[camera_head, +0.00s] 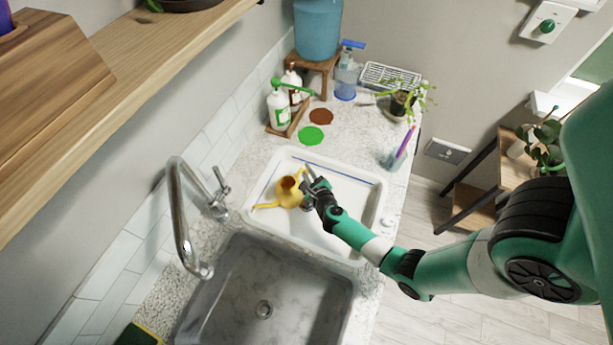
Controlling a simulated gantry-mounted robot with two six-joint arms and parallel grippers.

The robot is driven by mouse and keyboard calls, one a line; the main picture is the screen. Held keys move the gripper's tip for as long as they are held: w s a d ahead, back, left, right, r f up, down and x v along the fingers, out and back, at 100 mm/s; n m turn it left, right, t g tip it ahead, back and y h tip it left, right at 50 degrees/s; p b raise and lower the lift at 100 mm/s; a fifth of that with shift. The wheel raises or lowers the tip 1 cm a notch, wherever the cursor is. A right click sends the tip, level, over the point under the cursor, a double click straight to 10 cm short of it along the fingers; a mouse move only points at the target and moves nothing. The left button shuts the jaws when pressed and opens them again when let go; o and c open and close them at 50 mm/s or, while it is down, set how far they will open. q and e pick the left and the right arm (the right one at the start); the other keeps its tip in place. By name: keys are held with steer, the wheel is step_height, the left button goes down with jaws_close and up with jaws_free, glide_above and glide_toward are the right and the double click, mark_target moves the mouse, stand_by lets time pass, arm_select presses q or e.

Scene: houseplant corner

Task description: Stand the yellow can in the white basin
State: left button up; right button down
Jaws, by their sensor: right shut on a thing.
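The yellow can (287,192) is a small watering can with a spout pointing left. It appears over the white basin (378,204), a shallow rectangular tray beside the sink. My right gripper (308,181) is shut on the can at its right side, around the handle area, which the fingers partly hide. I cannot tell whether the can's base touches the basin floor. My left gripper is not in view.
A grey sink (225,290) with a tall faucet (181,215) lies in front of the basin. Soap bottles (279,107), a green disc (311,136) and a brown disc (321,116) are behind. A cup with pens (396,158) stands at the right edge.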

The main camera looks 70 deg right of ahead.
steer(key=shift+s+a+f, duration=0.1)
steer(key=shift+f, duration=0.8)
steer(key=shift+r, duration=0.15)
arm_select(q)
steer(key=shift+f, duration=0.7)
arm_select(e)
steer(key=c, duration=0.9)
jaws_free()
steer(key=shift+s+a+r, duration=0.15)
steer(key=shift+a+r, duration=0.05)
arm_select(q)
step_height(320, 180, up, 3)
steer(key=p, duration=0.2)
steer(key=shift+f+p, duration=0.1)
steer(key=shift+p, duration=0.2)
arm_select(e)
steer(key=v, duration=1.1)
steer(key=shift+s, duration=0.15)
steer(key=shift+a, duration=0.15)
